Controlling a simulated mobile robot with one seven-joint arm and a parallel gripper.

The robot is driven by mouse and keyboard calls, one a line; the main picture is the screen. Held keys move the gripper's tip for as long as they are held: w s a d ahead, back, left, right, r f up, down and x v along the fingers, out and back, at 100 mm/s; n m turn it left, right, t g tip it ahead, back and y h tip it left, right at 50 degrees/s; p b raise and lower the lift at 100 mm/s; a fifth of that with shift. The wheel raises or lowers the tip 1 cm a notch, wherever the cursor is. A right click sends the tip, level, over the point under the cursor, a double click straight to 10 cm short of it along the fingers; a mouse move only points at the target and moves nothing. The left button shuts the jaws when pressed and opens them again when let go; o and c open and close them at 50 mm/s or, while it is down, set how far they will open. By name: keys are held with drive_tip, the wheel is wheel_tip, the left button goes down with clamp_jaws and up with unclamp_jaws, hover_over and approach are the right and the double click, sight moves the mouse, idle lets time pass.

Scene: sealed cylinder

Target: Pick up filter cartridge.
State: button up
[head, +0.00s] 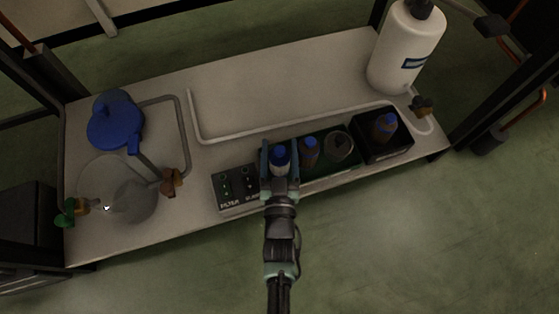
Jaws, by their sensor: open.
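The only thing marked "FILTER" is a dark panel (236,187) near the front edge of the table; it has small upright parts with green bits on it. To its right a blue-capped item (280,155) sits between the fingers of my gripper (279,150). The fingers are open on either side of it; I cannot tell whether they touch it. Two more items with blue tops stand to the right, one beside the gripper (310,149) and one in a black box (385,126). I cannot tell for sure which is the filter cartridge.
A round clear-topped item (339,146) stands in the row. A large white bottle (406,47) is at the back right. A clear round vessel (115,190) and a blue lid-like part (115,122) are at the left. A pale pipe (260,134) crosses the table (270,85); its back middle is clear.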

clamp_jaws()
idle(1.4)
